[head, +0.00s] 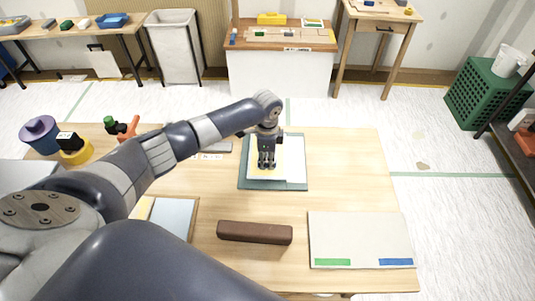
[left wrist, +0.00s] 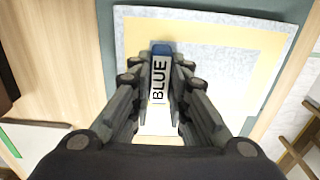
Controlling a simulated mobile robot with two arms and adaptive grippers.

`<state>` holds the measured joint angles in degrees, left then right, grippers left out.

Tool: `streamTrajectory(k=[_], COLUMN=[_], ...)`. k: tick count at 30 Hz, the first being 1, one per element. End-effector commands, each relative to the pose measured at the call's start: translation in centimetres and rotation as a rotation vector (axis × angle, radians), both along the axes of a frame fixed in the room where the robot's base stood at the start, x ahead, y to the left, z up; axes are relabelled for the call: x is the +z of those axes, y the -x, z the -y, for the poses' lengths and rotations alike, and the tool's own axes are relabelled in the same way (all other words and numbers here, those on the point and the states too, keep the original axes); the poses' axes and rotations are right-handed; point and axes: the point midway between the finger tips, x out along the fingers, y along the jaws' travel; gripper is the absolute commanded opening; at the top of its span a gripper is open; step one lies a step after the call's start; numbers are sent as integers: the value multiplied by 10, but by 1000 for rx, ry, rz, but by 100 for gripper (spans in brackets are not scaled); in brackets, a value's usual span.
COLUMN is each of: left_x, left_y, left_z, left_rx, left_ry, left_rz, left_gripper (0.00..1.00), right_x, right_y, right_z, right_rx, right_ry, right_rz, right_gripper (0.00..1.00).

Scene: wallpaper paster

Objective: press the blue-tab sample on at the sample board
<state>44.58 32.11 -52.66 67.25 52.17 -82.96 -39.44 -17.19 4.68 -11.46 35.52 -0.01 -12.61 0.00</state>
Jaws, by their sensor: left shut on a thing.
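My left gripper (head: 266,167) points down over a dark teal board (head: 244,182) at the middle of the table. A pale sheet with a yellow area (head: 257,175) lies on this board. In the left wrist view, my left gripper (left wrist: 159,72) is shut on the blue-tab sample (left wrist: 158,82), a narrow piece with a white label reading BLUE and a blue end. The sample is over the yellow area; I cannot tell whether it touches. A pale panel (head: 358,235) with a green strip and a blue strip lies front right. My right gripper is not in view.
A brown bar (head: 254,232) lies in front of the teal board. A purple pot (head: 40,135), a yellow item (head: 74,150) and an orange-handled tool (head: 126,129) stand at the left. The table right of the teal board is bare.

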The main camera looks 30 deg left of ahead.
Motion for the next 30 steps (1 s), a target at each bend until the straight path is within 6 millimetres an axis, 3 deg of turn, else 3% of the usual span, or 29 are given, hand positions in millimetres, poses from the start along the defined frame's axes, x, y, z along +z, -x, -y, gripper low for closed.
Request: streamTrajectory(k=[16, 30], left_x=[-14, -14], left_y=[0, 0], left_z=[0, 0], left_rx=[0, 0], left_ry=[1, 1], left_rz=[2, 0], left_gripper=[0, 0], right_x=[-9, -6], right_y=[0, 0], right_z=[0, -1], right_rx=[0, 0], right_ry=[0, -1], right_rz=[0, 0], right_gripper=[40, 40])
